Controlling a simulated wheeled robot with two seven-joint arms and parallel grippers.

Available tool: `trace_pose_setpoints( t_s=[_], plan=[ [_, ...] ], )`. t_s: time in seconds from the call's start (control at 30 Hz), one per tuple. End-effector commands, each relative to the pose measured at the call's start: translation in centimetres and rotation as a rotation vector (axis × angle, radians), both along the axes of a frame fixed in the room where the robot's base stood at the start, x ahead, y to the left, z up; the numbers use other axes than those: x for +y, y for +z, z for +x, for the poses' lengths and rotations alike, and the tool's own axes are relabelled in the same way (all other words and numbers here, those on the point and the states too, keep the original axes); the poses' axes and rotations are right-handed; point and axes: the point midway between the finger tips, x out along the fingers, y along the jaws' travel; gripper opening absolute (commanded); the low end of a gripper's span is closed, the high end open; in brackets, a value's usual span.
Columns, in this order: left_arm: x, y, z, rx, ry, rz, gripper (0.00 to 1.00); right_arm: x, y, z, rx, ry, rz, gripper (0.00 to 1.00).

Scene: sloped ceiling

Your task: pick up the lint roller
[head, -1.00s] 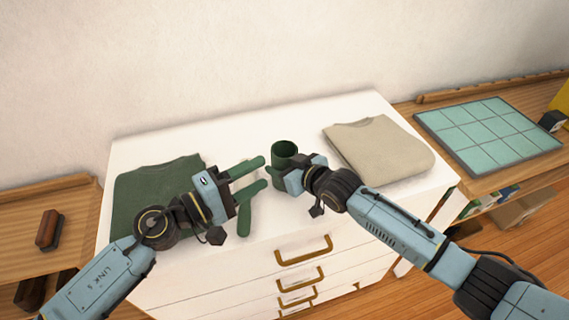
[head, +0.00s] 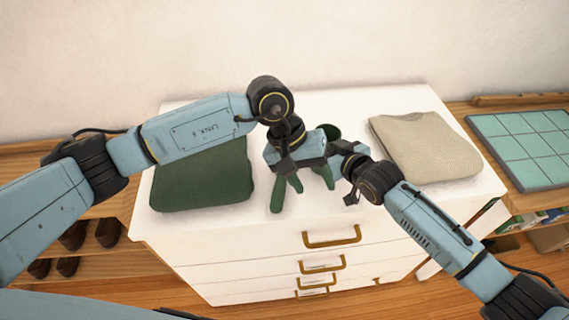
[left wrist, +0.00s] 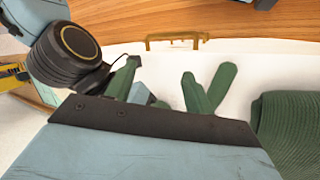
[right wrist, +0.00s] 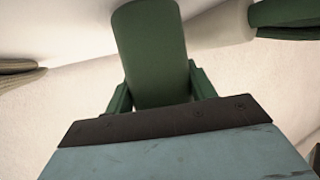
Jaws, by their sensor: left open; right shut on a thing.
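A folded green garment (head: 205,178) lies left and a folded beige one (head: 425,145) right on the dresser (head: 245,232). My grippers are close together. A teal tiled panel (head: 520,150) lies on the wooden unit at right. Dark shoes (head: 72,235) sit on the left shelf.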

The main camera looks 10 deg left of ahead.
Motion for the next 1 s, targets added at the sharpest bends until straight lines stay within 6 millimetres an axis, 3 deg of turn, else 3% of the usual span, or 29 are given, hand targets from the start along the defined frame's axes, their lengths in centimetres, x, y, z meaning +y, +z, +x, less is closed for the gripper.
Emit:
trace_pose_setpoints(
  t_s=[0.2, 0.4, 0.7, 1.0],
  plan=[
    [5.2, 1.7, 3.1, -0.054, 0.086, 0.381, 0.53, 0.0, 0.0, 0.0, -0.001, 0.0, 0.001, 0.31],
    [7.3, 2.3, 4.2, -0.078, 0.142, 0.519, 0.53, 0.0, 0.0, 0.0, -0.001, 0.0, 0.001, 0.31],
    [7.7, -2.5, 4.2, -0.077, 0.146, 0.53, 0.53, 0.0, 0.0, 0.0, -0.001, 0.0, 0.001, 0.31],
    [7.6, -5.0, 4.4, -0.079, 0.146, 0.527, 0.53, 0.0, 0.0, 0.0, -0.001, 0.0, 0.001, 0.31]
  ],
)
